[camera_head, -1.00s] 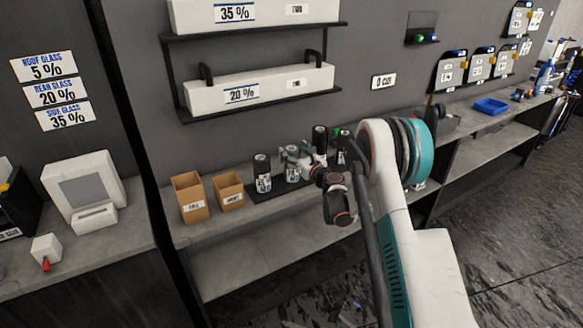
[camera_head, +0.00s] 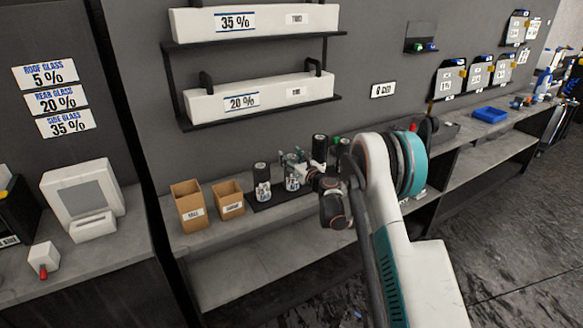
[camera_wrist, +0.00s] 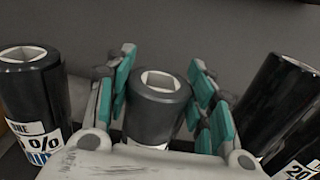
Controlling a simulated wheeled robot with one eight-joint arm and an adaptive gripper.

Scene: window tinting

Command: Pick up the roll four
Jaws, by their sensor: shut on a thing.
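Several dark film rolls with white labels stand in a row on the grey bench, on a black base (camera_head: 258,206). My gripper (camera_wrist: 160,95) is shut on a dark grey roll (camera_wrist: 158,120), with teal finger pads on both sides of it. That roll is the second from the left in the head view (camera_head: 292,184), partly behind my gripper. A labelled roll (camera_wrist: 35,100) stands just left of my fingers, and another (camera_wrist: 282,105) just right. The held roll's label is mostly hidden, so I cannot read its number. I cannot tell whether it is lifted.
Two open cardboard boxes (camera_head: 189,207) (camera_head: 228,198) stand left of the rolls. A shelf with long white boxes (camera_head: 262,97) hangs above. A white machine (camera_head: 84,199) is on the left bench. A blue tray (camera_head: 490,115) lies farther right.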

